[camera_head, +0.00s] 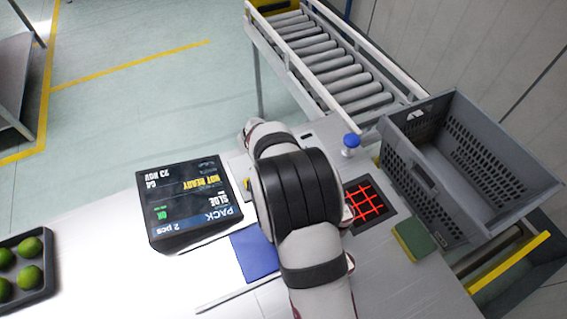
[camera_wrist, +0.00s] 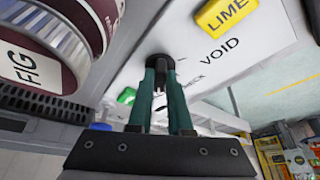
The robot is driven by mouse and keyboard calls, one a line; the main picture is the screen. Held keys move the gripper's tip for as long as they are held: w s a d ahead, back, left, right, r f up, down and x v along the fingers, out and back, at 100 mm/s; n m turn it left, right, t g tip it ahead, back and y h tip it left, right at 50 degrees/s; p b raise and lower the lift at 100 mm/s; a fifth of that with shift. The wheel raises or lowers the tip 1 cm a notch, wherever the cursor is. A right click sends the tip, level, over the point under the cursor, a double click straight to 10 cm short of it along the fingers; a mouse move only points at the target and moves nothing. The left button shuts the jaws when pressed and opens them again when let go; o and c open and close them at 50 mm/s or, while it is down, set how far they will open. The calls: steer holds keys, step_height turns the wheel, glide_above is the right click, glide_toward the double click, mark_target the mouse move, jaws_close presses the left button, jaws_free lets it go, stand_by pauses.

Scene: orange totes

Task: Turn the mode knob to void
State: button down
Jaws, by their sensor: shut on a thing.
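The mode knob (camera_wrist: 159,60) is a small black round knob on a white panel (camera_wrist: 125,70) in the wrist view. My gripper (camera_wrist: 163,66) has two teal fingers closed around it. The printed word VOID (camera_wrist: 220,50) is on the panel to the right of the knob. A second label, partly hidden and ending in CK, lies lower, behind the right finger. The fingers cover most of the knob, so I cannot tell which way its pointer faces. In the head view my arm hides the knob and the fingertips.
Beside the knob are a yellow LIME block (camera_wrist: 226,14), a green button (camera_wrist: 127,96) and a round FIG-labelled thing (camera_wrist: 35,65). The head view shows a display (camera_head: 190,205) reading NOT READY, a blue button (camera_head: 351,141), a grey crate (camera_head: 400,160) and a lime tray (camera_head: 45,292).

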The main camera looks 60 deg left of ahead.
steer(key=n, duration=0.2)
steer(key=n+g+y, duration=0.1)
steer(key=n, duration=0.2)
steer(key=shift+w+d+g+y, duration=0.15)
steer(key=shift+w+g+y, duration=0.05)
steer(key=shift+g+y, duration=0.1)
steer(key=n, duration=0.2)
steer(key=n+g, duration=0.1)
steer(key=n, duration=0.1)
steer(key=n+g, duration=0.1)
steer(key=n, duration=0.1)
steer(key=shift+w+n+y, duration=0.3)
steer(key=n+g, duration=0.1)
steer(key=n, duration=0.2)
steer(key=n+g, duration=0.1)
steer(key=n, duration=0.1)
steer(key=shift+w+g, duration=0.25)
steer(key=shift+g, duration=0.05)
steer(key=n+h, duration=0.1)
steer(key=n, duration=0.2)
steer(key=n+g+h, duration=0.1)
steer(key=n, duration=0.2)
steer(key=shift+w+n+g, duration=0.2)
steer(key=shift+n+g, duration=0.1)
steer(key=shift+n, duration=0.1)
steer(key=c, duration=0.8)
jaws_free()
steer(key=shift+a, duration=0.2)
steer(key=shift+c, duration=0.2)
